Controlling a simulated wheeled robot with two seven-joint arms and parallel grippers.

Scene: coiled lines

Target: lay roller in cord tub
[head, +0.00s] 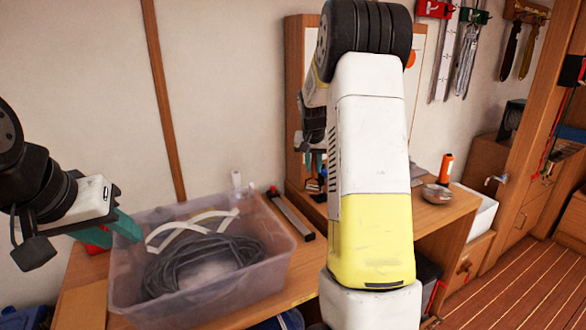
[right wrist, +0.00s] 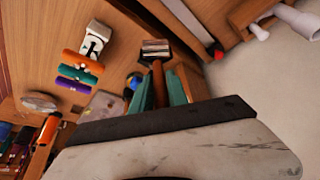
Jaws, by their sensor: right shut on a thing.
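The cord tub (head: 268,285) is a translucent plastic bin on the bench, left of centre in the head view. A coiled dark cord (head: 190,262) and a pale strap (head: 182,229) lie in it. My right gripper (right wrist: 159,88) is shut on the roller's brown handle (right wrist: 158,76), with the dark roller head (right wrist: 155,49) beyond the teal fingertips. In the head view my own right arm hides most of this gripper and the roller. My left gripper (head: 122,226) is at the tub's left rim; its finger gap is unclear.
A long grey tool (head: 292,214) lies right of the tub. A metal bowl (head: 436,194) and an orange cylinder (head: 446,168) stand on the bench further right. Coloured rods (right wrist: 80,72) lie near the bowl in the right wrist view. A framed board (head: 296,45) stands behind.

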